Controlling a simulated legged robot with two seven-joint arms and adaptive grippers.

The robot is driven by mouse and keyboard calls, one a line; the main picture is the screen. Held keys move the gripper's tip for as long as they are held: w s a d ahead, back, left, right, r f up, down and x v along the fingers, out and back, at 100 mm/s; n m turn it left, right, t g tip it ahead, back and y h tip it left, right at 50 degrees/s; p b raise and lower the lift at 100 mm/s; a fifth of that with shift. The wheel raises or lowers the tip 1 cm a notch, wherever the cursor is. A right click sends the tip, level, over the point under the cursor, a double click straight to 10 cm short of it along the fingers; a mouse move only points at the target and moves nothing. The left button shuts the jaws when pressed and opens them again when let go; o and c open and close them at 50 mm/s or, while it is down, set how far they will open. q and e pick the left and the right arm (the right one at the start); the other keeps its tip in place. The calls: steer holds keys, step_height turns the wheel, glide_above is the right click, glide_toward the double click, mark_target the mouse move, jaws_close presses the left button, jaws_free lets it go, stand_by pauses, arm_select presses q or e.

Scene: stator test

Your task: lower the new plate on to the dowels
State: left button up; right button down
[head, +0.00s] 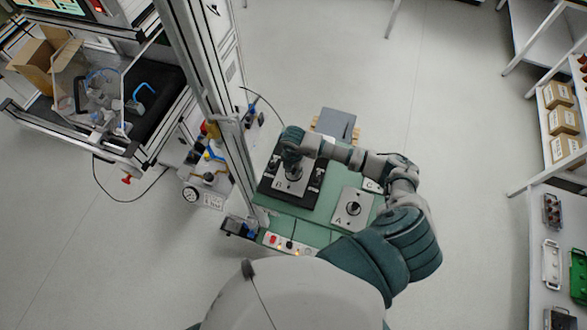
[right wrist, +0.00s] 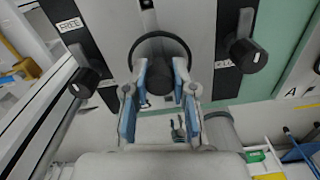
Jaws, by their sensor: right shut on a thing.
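In the head view a grey plate marked B (head: 280,185) is at the black fixture (head: 268,190) on the green bench top. My right gripper (head: 293,170) is directly over this plate. In the right wrist view the gripper (right wrist: 160,82) has its blue-padded fingers closed around a dark knob (right wrist: 158,77) at the middle of the grey plate (right wrist: 200,40). A dark ring surrounds the knob. The dowels cannot be made out, and I cannot tell whether the plate touches the fixture or hangs just above it. My left gripper is out of view.
Black clamp knobs flank the plate, one at left (right wrist: 87,82) near a FREE label and one at right (right wrist: 247,55). Another grey plate marked A (head: 352,210) lies on the bench to the right. A metal frame post (head: 228,140) stands close to the left.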

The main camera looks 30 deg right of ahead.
steer(key=shift+f, duration=0.35)
steer(key=c, duration=0.9)
jaws_free()
steer(key=shift+o, duration=0.2)
step_height(320, 180, up, 12)
